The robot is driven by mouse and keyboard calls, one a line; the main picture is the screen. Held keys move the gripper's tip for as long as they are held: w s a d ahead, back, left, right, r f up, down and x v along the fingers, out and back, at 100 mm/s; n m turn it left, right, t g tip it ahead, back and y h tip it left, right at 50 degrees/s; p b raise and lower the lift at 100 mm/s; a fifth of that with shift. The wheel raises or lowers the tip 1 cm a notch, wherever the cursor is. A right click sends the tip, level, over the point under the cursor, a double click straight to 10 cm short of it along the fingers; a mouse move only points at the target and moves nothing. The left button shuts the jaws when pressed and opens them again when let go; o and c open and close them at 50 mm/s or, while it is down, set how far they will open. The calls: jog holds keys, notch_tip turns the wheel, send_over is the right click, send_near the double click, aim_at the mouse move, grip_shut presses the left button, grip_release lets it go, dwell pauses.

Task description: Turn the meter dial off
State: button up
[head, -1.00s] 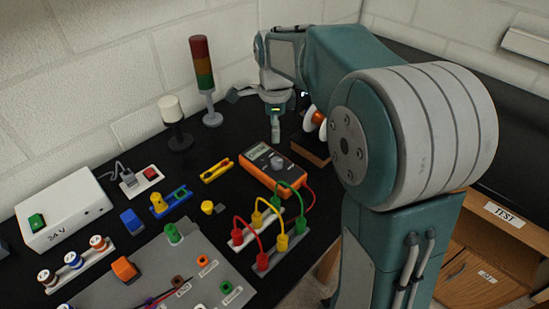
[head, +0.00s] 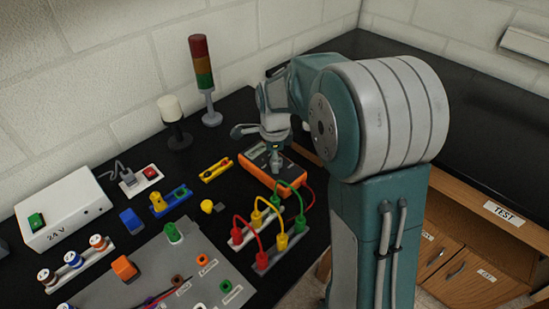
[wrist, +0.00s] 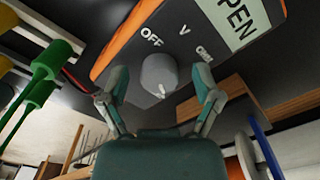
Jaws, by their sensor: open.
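The orange meter (head: 256,171) lies on the black bench, with my gripper (head: 276,162) over its dial end. In the wrist view the grey round dial (wrist: 158,72) sits on the dark meter face (wrist: 180,60). OFF, V and a third, partly blurred label lie around its upper and right sides. A white mark shows on the dial's lower side; I cannot tell which label it selects. The meter's screen (wrist: 232,20) shows "PEN", cut by the frame edge. My gripper (wrist: 160,85) is open, its fingers on either side of the dial; contact is not clear.
Red, yellow and green leads (head: 280,207) arch beside the meter's near end. A stack light (head: 203,75) and a white-topped lamp (head: 173,118) stand behind to the left. A yellow tool (head: 216,170) lies left of the meter.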

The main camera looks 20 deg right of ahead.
grip_shut()
